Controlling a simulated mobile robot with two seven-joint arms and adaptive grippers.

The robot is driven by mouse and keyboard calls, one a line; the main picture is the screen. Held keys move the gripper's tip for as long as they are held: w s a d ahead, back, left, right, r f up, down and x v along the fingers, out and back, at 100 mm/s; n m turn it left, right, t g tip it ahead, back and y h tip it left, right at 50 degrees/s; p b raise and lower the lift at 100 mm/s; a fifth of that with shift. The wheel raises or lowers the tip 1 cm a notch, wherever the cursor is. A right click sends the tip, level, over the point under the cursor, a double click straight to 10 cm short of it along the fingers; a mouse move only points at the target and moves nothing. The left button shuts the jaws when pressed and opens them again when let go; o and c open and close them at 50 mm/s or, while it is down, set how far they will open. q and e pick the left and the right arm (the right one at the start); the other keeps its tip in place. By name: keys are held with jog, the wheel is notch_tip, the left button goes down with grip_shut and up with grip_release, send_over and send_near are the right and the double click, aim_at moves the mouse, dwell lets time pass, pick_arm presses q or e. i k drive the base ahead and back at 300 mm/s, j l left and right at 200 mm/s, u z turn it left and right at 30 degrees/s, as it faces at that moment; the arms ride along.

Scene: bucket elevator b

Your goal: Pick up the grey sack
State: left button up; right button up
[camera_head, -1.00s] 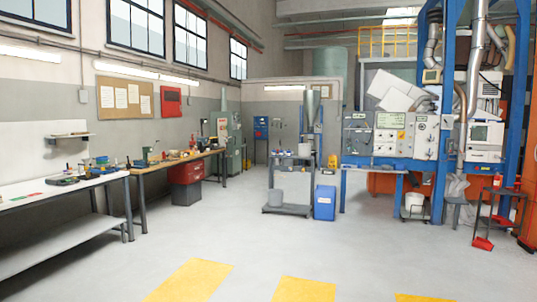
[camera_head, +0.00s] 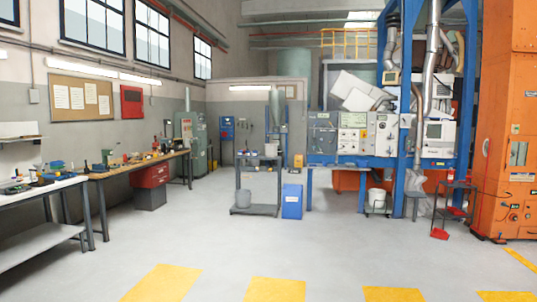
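I cannot clearly make out the grey sack. A small pale grey, bag-like shape (camera_head: 416,182) shows beneath the pipes by the blue frame at the right, but it is too small to tell whether it is a sack. Neither of my grippers is in view.
A workbench (camera_head: 128,167) and a white table (camera_head: 70,182) line the left wall. A trolley (camera_head: 258,210) and a blue bin (camera_head: 292,201) stand mid-room. An orange machine (camera_head: 505,130) stands at right, a red dustpan (camera_head: 439,234) before it. The floor in front is open.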

aim_at(271, 149)
jog(key=i+u, duration=0.25)
jog(key=i, duration=9.75)
jog(key=l, duration=0.1)
